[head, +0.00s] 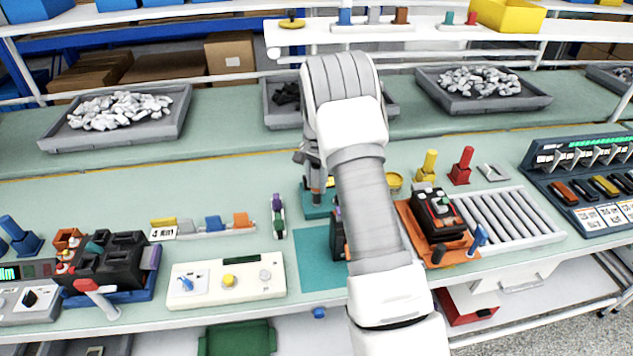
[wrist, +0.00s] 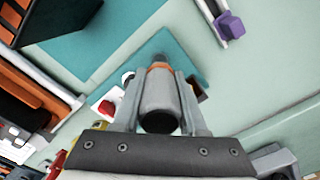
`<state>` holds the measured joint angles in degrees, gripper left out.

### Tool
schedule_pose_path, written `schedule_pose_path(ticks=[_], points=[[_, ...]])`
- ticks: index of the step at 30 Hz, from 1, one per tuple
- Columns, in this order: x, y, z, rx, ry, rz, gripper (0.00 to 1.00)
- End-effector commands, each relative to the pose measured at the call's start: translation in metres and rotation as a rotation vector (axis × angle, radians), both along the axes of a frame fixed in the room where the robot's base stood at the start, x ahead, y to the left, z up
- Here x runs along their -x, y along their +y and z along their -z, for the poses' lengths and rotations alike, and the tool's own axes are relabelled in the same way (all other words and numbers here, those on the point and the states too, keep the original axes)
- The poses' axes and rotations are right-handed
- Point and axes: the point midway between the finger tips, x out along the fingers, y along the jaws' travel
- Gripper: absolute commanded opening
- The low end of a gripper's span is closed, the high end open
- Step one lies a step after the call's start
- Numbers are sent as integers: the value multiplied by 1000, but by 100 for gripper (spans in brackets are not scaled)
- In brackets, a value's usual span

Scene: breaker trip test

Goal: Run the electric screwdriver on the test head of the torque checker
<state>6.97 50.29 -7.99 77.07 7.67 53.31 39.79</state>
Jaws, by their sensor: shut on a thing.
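My gripper (wrist: 158,92) is shut on the electric screwdriver (wrist: 158,103), a grey cylinder with an orange ring, seen almost end-on between the two fingers in the wrist view. In the head view the screwdriver (head: 315,178) hangs roughly upright under my wrist, beside my arm. A teal base (head: 316,212), which looks like the torque checker, stands directly below it; it also shows beyond the tool in the wrist view (wrist: 172,48). My arm hides part of this base. The screwdriver's tip and the test head are hidden or too small, so I cannot tell whether they touch.
A teal mat (head: 313,256) with a dark box partly behind my arm lies in front. A purple-topped tool in a holder (head: 278,216) stands close left. A white button panel (head: 228,282) is front left. An orange tray with a black device (head: 437,215) and a roller strip (head: 510,215) are right.

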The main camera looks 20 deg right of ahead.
Motion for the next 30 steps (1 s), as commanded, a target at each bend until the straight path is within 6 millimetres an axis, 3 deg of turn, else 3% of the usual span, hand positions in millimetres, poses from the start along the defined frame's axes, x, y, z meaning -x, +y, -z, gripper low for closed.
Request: schedule_pose_path(ticks=[30], points=[[-1,0,-59,2,-5,0,0]])
